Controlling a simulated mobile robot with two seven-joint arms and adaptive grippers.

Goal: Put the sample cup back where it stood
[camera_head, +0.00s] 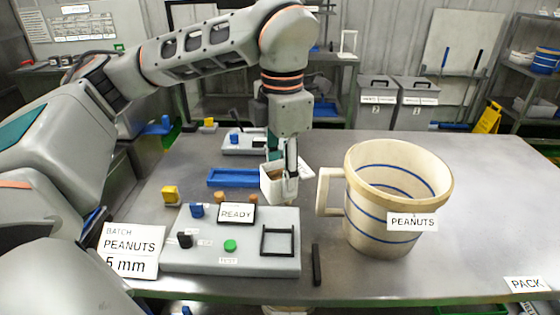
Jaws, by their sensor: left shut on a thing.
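A small white cup (280,188), with something brownish inside, is held by my left gripper (291,172). The gripper is shut on the cup's side and points down. The cup appears behind and above the back right edge of a grey test unit (215,259). A blue tray (232,178) lies to the left of the cup, partly hidden. My right gripper is not in view.
A large cream jug (366,222) labelled PEANUTS stands right of the unit. A black bar (316,265) lies between them. A sign reading BATCH PEANUTS 5 mm (130,251) stands left. Another grey device (240,144) sits farther back. The table's right side is clear.

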